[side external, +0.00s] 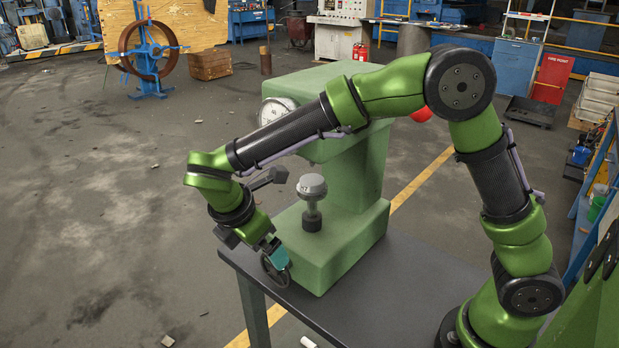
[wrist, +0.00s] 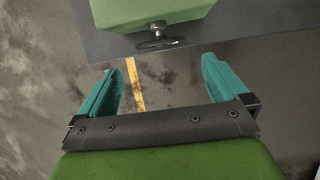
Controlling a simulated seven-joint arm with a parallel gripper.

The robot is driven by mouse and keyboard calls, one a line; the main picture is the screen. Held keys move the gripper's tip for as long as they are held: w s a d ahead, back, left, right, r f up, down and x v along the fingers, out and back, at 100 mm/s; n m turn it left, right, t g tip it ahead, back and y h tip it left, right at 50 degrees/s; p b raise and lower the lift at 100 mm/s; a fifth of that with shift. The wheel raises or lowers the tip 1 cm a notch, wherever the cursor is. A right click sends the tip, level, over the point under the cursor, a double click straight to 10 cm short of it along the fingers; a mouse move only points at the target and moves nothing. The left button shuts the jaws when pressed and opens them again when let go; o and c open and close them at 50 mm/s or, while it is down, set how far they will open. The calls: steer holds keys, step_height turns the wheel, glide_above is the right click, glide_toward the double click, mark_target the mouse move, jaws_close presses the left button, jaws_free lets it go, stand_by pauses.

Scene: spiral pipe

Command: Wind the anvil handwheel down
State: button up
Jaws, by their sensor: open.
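The anvil handwheel (side external: 276,271) is a dark spoked wheel low on the front of the green press base, near the table's edge. In the wrist view the handwheel (wrist: 160,44) shows nearly edge-on on its short shaft, ahead of the fingers. The anvil (side external: 312,188) is a grey round disc on a post above the base. My gripper (side external: 275,252) is at the handwheel and overlaps its upper part in the side view. In the wrist view my gripper (wrist: 158,84) has its teal fingers wide apart with nothing between them. Contact with the wheel cannot be told from the side view.
The green press (side external: 345,165) stands on a dark table (side external: 420,285), with a round dial gauge (side external: 277,110) on its head. The press head overhangs the anvil. Open floor lies left of the table. A red ball-like knob (side external: 421,114) shows behind my arm.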

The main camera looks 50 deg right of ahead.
steer(key=shift+v, duration=2.4)
steer(key=s+d+r+m+g+y, duration=0.2)
steer(key=s+d+r+m, duration=0.6)
steer(key=s, duration=0.4)
steer(key=s+d+f+m+t+y, duration=0.1)
steer(key=s+d+m+t+y, duration=0.2)
steer(key=d+m+t, duration=0.4)
steer(key=m+t+y, duration=0.1)
steer(key=m, duration=0.6)
steer(key=shift+f+y, duration=0.3)
steer(key=shift+f, duration=0.1)
